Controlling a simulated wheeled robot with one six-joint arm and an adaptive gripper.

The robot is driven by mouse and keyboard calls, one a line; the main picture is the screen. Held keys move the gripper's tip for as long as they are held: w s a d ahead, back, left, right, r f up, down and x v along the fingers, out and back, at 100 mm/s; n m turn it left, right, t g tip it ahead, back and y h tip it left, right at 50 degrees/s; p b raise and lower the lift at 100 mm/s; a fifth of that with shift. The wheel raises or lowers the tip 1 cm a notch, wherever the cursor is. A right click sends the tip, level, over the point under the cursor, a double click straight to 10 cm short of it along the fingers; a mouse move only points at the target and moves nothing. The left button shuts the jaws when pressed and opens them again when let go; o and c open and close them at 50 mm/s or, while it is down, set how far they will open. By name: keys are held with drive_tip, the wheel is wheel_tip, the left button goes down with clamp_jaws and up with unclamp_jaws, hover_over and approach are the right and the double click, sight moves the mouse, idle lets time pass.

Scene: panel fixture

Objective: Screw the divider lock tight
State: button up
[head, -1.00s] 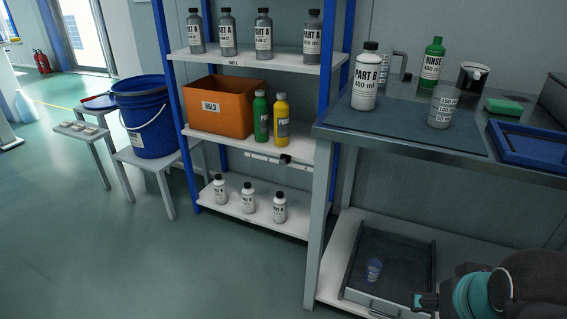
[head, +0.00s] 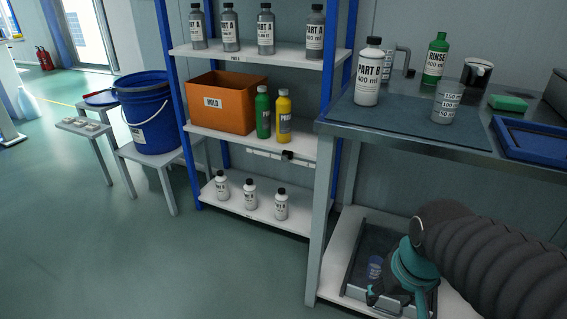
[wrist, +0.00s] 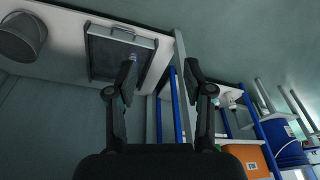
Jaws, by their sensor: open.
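A small black knob-like piece (head: 287,155) sits on a pale rail (head: 263,153) under the front edge of the middle shelf. It may be the divider lock; it is too small to tell how tight it is. My gripper (wrist: 162,76) is open and empty in the wrist view, its two dark fingers well apart. In the head view my gripper is low at the right, in front of the grey tray (head: 352,274) on the bench's lower shelf, far from the black piece. My wrist hides part of the tray. I cannot make out the black piece in the wrist view.
An orange bin (head: 222,102), a green bottle (head: 263,112) and a yellow bottle (head: 283,116) stand on the shelf above the rail. Small white bottles stand below. A bench leg (head: 322,215) lies between my gripper and the rack. The floor in front is clear.

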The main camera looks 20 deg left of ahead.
drive_tip(key=w+a+f+t+y+b, duration=0.1)
drive_tip(key=w+a+f+t, duration=0.1)
drive_tip(key=w+a+f, duration=0.9)
drive_tip(key=w+a+f+n+t+y, duration=0.15)
drive_tip(key=w+a+f, duration=0.4)
drive_tip(key=a, duration=1.15)
drive_tip(key=w+a+f+t+y+b, duration=0.15)
drive_tip(key=w+a+f, duration=0.45)
drive_tip(key=w+a, duration=0.65)
drive_tip(key=m+t+h, duration=0.6)
drive_tip(key=t+h, duration=0.2)
drive_tip(key=t, duration=0.2)
approach(284, 160)
drive_tip(key=shift+n, duration=0.25)
drive_tip(key=w, duration=0.3)
drive_tip(key=w+d, duration=0.1)
drive_tip(key=w, duration=0.2)
drive_tip(key=w+p, duration=0.1)
drive_tip(key=w, duration=0.2)
drive_tip(key=shift+d+f, duration=0.15)
drive_tip(key=shift+d, duration=0.2)
clamp_jaws()
